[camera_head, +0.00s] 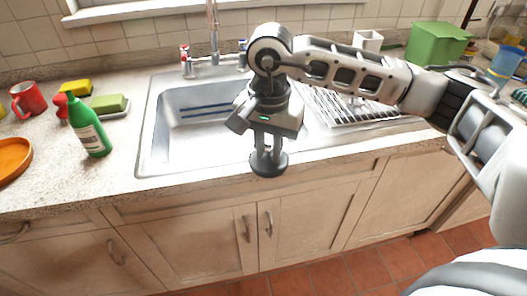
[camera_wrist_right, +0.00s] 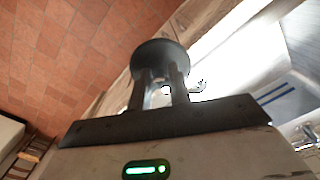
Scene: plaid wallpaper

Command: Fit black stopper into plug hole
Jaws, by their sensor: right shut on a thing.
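The black stopper (camera_head: 268,165) is a round dark disc at the tips of my right gripper (camera_head: 268,148). My right gripper is shut on it and holds it in the air by the sink's front edge in the head view. In the right wrist view the stopper (camera_wrist_right: 160,54) sits between the two fingertips (camera_wrist_right: 158,85). The steel sink (camera_head: 190,145) is behind the gripper, and its right part is covered by my arm. The plug hole cannot be made out in either view. My left gripper is not in view.
A tap (camera_head: 214,45) stands at the back of the sink. A drying rack (camera_head: 350,108) and green box (camera_head: 437,45) are at right.

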